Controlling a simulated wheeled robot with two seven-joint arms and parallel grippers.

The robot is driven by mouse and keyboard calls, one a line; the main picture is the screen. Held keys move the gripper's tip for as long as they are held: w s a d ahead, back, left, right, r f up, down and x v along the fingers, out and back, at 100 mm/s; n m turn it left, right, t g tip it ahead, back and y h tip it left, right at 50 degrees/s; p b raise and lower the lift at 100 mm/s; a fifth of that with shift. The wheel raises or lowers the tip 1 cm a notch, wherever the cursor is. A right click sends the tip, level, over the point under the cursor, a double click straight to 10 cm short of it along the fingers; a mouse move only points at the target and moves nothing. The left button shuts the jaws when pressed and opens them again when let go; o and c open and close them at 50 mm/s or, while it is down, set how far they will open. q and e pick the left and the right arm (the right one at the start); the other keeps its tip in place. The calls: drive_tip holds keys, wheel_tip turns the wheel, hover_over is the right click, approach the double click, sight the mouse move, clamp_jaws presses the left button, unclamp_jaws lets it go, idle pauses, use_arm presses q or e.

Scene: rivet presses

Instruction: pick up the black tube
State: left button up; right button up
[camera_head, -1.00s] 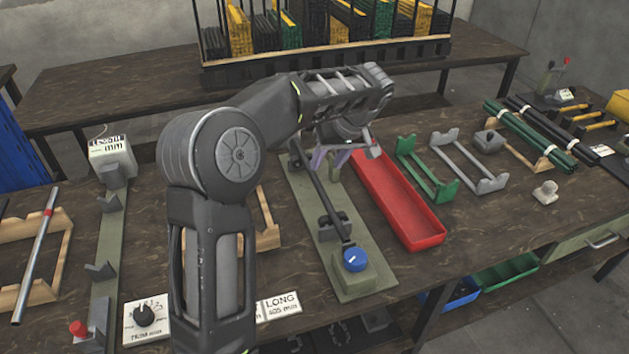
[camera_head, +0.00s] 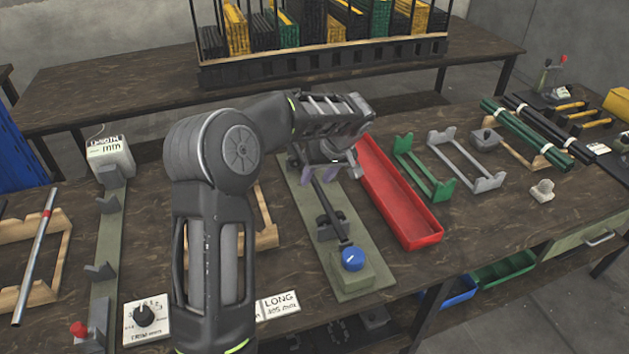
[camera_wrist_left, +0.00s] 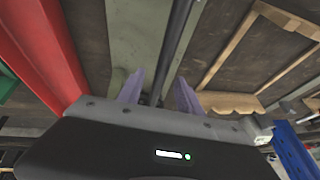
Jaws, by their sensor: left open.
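A black tube (camera_head: 329,200) lies lengthwise along a grey-green fixture plate (camera_head: 361,276) with dark supports and a blue knob. It also shows in the left wrist view (camera_wrist_left: 177,45). My left gripper (camera_head: 321,176) is above the tube. Its purple fingers are open and empty. In the left wrist view, my left gripper (camera_wrist_left: 159,88) has one finger on each side of the tube's line; whether the tube is between the fingertips in height I cannot tell. My gripper and arm hide the tube's far part. My right gripper is not in view.
A red tray (camera_head: 395,200) lies right of the fixture, then a green cradle (camera_head: 421,170) and a grey cradle (camera_head: 465,160). Dark green tubes (camera_head: 525,132) and black ones rest on a wooden rack at the right. A wooden cradle (camera_head: 265,220) stands left of the fixture.

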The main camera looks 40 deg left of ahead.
use_arm(q)
drive_tip(key=shift+f, duration=0.15)
drive_tip(key=shift+c, duration=0.3)
clamp_jaws()
idle(0.5)
